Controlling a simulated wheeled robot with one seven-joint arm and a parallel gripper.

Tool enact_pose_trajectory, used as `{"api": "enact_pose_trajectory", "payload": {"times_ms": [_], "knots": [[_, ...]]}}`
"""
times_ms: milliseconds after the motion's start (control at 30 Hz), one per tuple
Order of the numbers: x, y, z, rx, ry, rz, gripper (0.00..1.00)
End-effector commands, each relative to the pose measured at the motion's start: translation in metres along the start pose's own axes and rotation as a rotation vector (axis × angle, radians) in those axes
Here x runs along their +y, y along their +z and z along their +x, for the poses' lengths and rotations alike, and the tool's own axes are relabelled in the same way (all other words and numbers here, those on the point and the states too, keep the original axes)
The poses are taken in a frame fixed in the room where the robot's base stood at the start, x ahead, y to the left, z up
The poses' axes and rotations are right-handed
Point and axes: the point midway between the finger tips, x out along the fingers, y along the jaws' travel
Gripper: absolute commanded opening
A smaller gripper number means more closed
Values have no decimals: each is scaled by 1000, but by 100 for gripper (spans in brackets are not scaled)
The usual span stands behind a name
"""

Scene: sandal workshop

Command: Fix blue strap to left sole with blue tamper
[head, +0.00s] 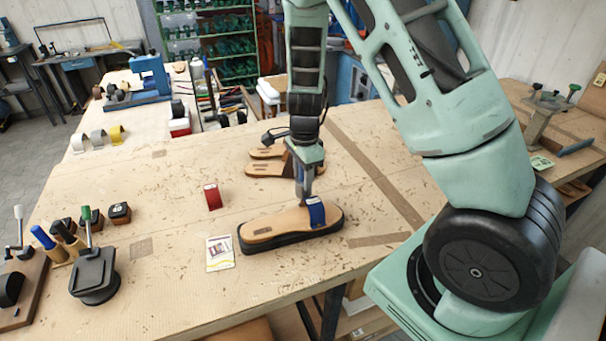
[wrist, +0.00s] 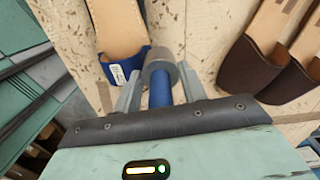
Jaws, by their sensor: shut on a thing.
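The sole (head: 275,229) is tan on a black base and lies flat on the bench. A blue strap (head: 316,212) with a white label sits across it toward its right end. Sole (wrist: 117,22) and strap (wrist: 127,66) also show in the wrist view. My gripper (head: 304,182) is just behind the strap, pointing down. It is shut on the blue tamper, whose blue handle (wrist: 160,93) and grey round head show between the fingers in the wrist view. The head is close beside the strap; I cannot tell whether they touch.
A red strap (head: 213,196) stands on the bench and a printed card (head: 220,253) lies left of the sole. Sandals with brown straps (head: 268,168) lie behind my gripper. Several tools and a black stand (head: 95,273) fill the left end. Bench room left of centre is free.

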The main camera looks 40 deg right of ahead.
Motion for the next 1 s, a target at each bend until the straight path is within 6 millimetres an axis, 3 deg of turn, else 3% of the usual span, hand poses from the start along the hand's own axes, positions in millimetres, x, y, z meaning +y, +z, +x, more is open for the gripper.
{"api": "enact_pose_trajectory", "payload": {"times_ms": [67, 367, 633, 667, 833, 1000], "knots": [[0, 0, -16, 0, -1, 0, 10], [0, 0, -11, 0, -1, 0, 10], [-1, -1, 30, -1, -1, 1, 10], [-1, -1, 22, -1, -3, 1, 6], [0, 0, 15, 0, -1, 0, 5], [0, 0, -9, 0, -2, 0, 5]]}}
